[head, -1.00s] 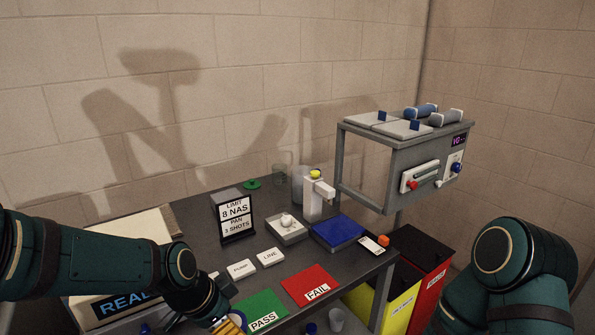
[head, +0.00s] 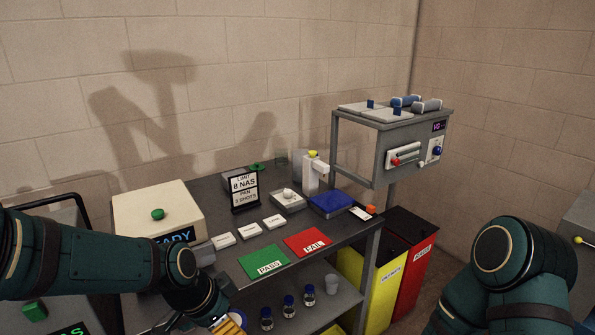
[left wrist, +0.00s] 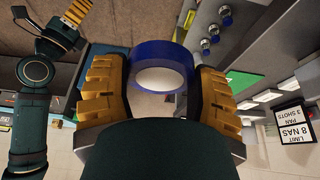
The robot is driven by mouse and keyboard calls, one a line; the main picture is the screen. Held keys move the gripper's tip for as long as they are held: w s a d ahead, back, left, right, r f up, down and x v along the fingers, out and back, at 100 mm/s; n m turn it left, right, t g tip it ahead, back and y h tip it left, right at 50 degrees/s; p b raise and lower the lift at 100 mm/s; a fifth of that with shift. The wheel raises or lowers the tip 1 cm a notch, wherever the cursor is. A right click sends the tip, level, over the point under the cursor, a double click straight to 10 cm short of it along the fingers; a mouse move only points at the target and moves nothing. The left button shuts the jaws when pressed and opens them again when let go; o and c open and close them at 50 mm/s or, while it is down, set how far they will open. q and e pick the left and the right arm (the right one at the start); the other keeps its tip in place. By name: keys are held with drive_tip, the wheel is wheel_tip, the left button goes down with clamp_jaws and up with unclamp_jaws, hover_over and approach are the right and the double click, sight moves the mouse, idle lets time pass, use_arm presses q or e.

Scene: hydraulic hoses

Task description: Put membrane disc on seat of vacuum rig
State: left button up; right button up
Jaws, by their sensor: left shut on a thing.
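My left gripper (left wrist: 158,90) is shut on a round blue-rimmed thing (left wrist: 160,58) with a pale inside, between its yellow fingers. In the head view this gripper (head: 228,322) is at the bottom edge, left of the lower shelf, mostly cut off. My right gripper (left wrist: 66,22) shows small at the top left of the left wrist view; its opening is unclear. On the bench, a white post with a yellow top (head: 312,172) stands beside a clear vessel. A white square tray with a round knob (head: 288,200) is in front. I cannot tell which is the vacuum rig, nor identify the membrane disc.
Green PASS (head: 264,262) and red FAIL (head: 308,242) mats lie at the bench front. Several bottles with blue caps (head: 288,305) and a cup (head: 331,284) are on the lower shelf. A raised grey unit (head: 395,145) overhangs the right. Bins (head: 408,262) stand below.

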use_arm(q)
drive_tip(key=w+a+f+n+t+y, duration=0.2)
drive_tip(key=w+a+f+n+y, duration=0.25)
drive_tip(key=f+n, duration=0.55)
drive_tip(key=s+f+n, duration=0.1)
drive_tip(key=s+f, duration=0.3)
drive_tip(key=shift+a+f+h, duration=0.2)
drive_tip(key=shift+a+h, duration=0.05)
drive_tip(key=shift+h, duration=0.2)
drive_tip(key=shift+d, duration=0.1)
